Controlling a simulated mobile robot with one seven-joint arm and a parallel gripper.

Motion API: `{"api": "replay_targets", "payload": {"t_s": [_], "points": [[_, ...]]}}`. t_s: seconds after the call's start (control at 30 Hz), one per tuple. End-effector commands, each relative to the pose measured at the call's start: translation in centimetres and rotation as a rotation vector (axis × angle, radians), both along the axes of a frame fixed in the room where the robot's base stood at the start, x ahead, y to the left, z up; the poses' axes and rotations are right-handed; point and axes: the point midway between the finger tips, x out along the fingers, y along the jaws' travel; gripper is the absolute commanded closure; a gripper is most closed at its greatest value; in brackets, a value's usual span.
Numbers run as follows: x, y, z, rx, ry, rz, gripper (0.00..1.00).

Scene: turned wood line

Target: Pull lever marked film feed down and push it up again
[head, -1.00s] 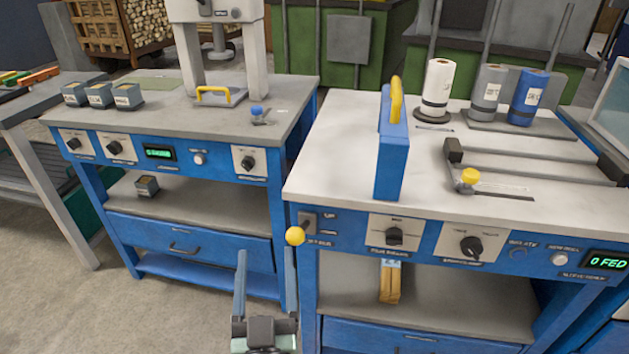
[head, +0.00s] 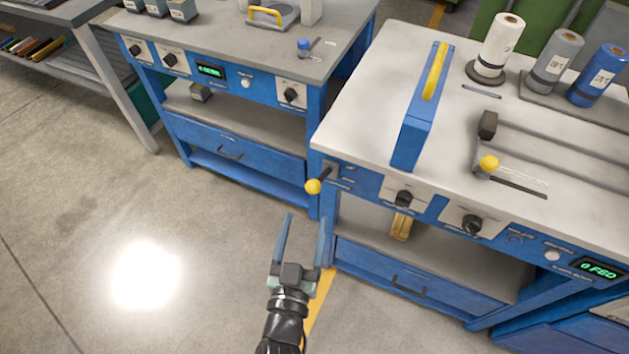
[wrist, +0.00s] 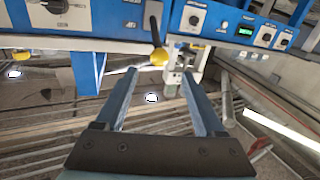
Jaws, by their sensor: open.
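The lever with a yellow ball knob (head: 313,186) sticks out from the left end of the right bench's blue front panel. Its dark stem runs back to a small grey plate (head: 331,171); the lettering beside it is too small to read. In the wrist view the yellow knob (wrist: 159,56) is beyond the fingertips, near the top middle. My gripper (head: 305,220) is open and empty, with its two blue fingers pointing toward the bench. It is below the knob in the head view and apart from it.
The right bench's white top (head: 370,105) carries a blue upright piece with a yellow handle (head: 430,85), several rolls and a yellow-knobbed slide (head: 489,164). Black dials (head: 404,198) and a green display (head: 600,270) line its front. Another blue bench (head: 240,150) stands left. Floor in front is clear.

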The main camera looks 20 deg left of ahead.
Motion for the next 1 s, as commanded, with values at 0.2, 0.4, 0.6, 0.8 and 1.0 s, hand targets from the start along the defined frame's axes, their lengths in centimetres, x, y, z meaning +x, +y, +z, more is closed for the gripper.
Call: {"api": "replay_targets", "payload": {"t_s": [0.2,0.4,0.6,0.8,1.0], "points": [[4.3,1.0,0.1,0.001,-0.003,-0.001,0.29],[7.3,1.7,0.0,0.0,-0.001,0.0,0.29],[9.0,2.1,0.0,0.0,-0.001,0.0,0.29],[9.4,2.2,0.0,0.0,0.0,0.0,0.29],[9.3,2.2,0.0,0.0,0.0,0.0,0.36]]}}
